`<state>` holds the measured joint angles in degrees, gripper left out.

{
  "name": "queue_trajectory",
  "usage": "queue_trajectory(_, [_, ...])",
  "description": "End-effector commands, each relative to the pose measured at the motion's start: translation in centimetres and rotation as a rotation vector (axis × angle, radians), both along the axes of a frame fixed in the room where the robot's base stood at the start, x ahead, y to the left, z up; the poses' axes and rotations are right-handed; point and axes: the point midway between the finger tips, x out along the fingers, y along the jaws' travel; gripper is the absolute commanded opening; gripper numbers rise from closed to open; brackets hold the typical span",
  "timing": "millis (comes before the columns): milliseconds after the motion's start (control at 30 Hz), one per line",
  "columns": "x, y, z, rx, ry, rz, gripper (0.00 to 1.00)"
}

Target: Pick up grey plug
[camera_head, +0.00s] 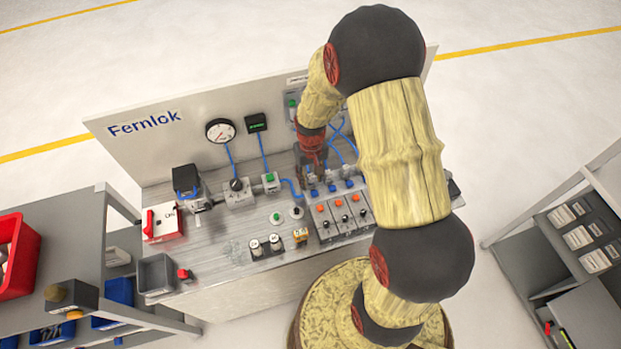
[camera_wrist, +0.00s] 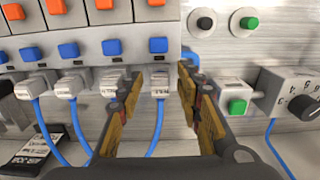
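Several light grey plugs with white labels and blue cables sit in a row in the wrist view, below the blue buttons. The rightmost grey plug (camera_wrist: 159,84) stands between the two fingers of my gripper (camera_wrist: 160,92). The fingers are open, with a visible gap on each side of the plug. Another grey plug (camera_wrist: 110,84) sits just left of the left finger, which partly hides it. In the head view my gripper (camera_head: 313,172) is over the bench at the plug row, and my arm hides part of that area.
A panel with orange (camera_wrist: 107,4) and blue buttons (camera_wrist: 158,45) stands beside the plugs. A green-button box (camera_wrist: 236,104) and a dial box (camera_wrist: 298,103) are to the right. In the head view, a grey bin (camera_head: 157,274) stands at the bench's front left.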

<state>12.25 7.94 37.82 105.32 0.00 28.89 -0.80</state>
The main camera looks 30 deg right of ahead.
Motion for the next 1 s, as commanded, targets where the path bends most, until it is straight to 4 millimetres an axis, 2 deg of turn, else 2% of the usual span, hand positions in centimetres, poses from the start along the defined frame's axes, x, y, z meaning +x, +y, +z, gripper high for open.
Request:
queue_trajectory(567, [-0.02,0.0,0.01,0.0,0.0,0.0,0.01])
queue_trajectory(867, [0.0,0.0,0.16,0.0,0.0,0.0,0.0])
queue_trajectory(1000, [0.02,0.0,0.93,0.0,-0.001,0.0,0.0])
